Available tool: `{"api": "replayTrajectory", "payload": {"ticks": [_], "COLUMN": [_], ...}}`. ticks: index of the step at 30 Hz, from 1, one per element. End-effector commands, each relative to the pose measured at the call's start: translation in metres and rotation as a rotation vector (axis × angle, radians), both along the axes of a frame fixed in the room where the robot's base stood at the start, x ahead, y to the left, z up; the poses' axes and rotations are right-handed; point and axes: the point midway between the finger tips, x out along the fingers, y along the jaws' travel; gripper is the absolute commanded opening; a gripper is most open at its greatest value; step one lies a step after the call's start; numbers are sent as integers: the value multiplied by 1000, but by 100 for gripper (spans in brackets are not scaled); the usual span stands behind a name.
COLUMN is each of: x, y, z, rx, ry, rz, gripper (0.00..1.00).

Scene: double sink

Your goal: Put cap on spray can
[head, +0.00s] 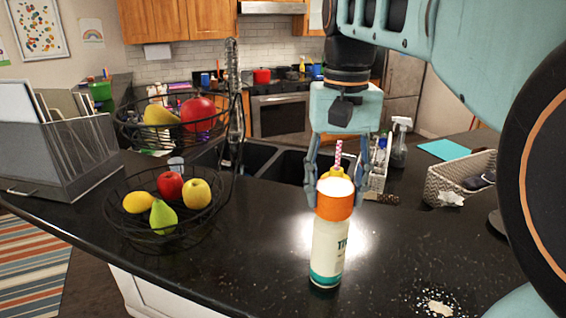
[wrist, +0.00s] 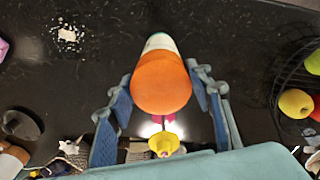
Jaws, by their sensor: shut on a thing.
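The spray can (head: 328,252) stands upright on the dark counter, white with a teal band near its base. The orange cap (head: 334,204) is directly over the top of the can; I cannot tell whether it is fully seated. My gripper (head: 338,203) points down and is shut on the cap, with one finger at each side. In the wrist view, the cap (wrist: 162,84) fills the space between the fingers of my gripper (wrist: 162,86). The can (wrist: 160,42) shows just beyond it, mostly hidden by the cap.
A black wire fruit basket (head: 165,222) stands to the left, with a grey file holder (head: 60,155) beyond it. The double sink (head: 255,160) lies behind the can. A woven basket (head: 455,178) is at the right. A speckled patch (head: 435,303) is at front right.

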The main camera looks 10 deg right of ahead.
Motion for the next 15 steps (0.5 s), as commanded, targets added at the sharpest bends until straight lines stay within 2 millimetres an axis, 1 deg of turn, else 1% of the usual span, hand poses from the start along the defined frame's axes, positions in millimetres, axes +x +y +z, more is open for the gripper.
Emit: {"api": "replayTrajectory", "payload": {"ticks": [9,10,15], "x": [0,0,0], "y": [0,0,0], "z": [0,0,0], "rx": [0,0,0], "ry": [0,0,0], "rz": [0,0,0], "gripper": [35,49,67]}}
